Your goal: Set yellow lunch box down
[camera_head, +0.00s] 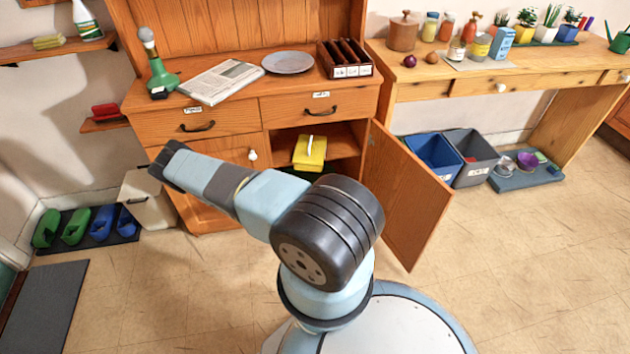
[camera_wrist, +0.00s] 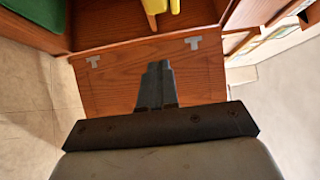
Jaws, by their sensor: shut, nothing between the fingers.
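The yellow lunch box (camera_head: 309,153) rests inside the open right compartment of the wooden cabinet, with its pale handle on top. Part of something yellow, probably the lunch box, shows at the top edge of the wrist view (camera_wrist: 152,6). My gripper (camera_wrist: 157,72) is shut and empty, with its fingers together in front of a wooden panel. In the head view my arm reaches left, and its dark end is in front of the cabinet's left door, apart from the lunch box.
The cabinet's right door (camera_head: 405,195) stands open towards my base. A newspaper (camera_head: 221,81), a plate (camera_head: 290,62) and a dark rack (camera_head: 344,58) are on the cabinet top. Blue (camera_head: 434,157) and grey (camera_head: 473,156) bins stand right of the door. Floor at front left is mostly clear.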

